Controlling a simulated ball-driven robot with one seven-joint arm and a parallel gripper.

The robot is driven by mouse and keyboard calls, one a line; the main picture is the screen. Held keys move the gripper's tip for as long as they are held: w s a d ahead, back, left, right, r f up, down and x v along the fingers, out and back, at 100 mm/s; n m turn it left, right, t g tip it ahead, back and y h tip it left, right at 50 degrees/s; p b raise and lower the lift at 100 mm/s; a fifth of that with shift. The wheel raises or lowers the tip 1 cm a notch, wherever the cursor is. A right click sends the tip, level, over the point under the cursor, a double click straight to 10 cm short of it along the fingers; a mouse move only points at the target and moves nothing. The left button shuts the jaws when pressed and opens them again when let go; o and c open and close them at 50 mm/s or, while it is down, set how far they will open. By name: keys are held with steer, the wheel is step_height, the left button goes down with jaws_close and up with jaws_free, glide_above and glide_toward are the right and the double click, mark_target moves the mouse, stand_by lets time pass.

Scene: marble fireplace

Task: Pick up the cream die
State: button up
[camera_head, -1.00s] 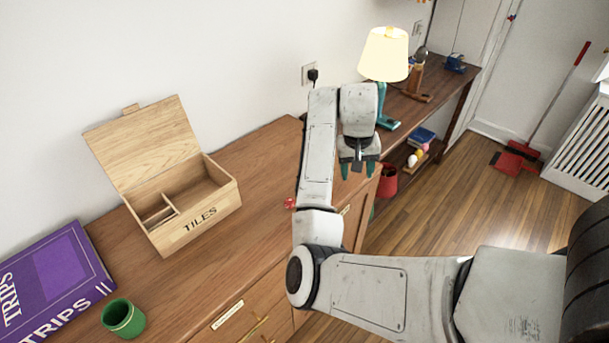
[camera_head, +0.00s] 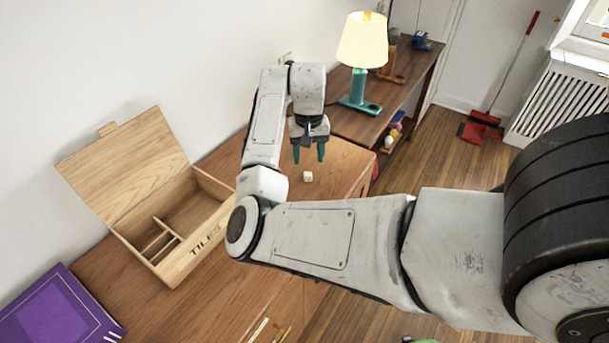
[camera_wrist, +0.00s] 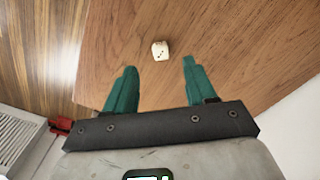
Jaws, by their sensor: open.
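The cream die (camera_head: 307,176) sits on the wooden cabinet top, close to its right end. My gripper (camera_head: 309,155) is open above the cabinet, with its teal fingers pointing down, and the die shows just below the fingertips in the head view. In the wrist view the die (camera_wrist: 160,50) shows dark pips and lies beyond the two fingertips, between their lines. The open fingers (camera_wrist: 158,78) are empty and apart from the die.
An open wooden box marked TILES (camera_head: 190,255) stands left of my arm. A purple book (camera_head: 55,315) lies at the lower left. A lit lamp with a teal base (camera_head: 357,92) stands on the shelf behind. The cabinet top around the die is clear.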

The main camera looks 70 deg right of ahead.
mark_target(308, 174)
steer(key=shift+d+f+p, duration=0.2)
steer(key=shift+f+p, duration=0.2)
steer(key=shift+f, duration=3.3)
jaws_close()
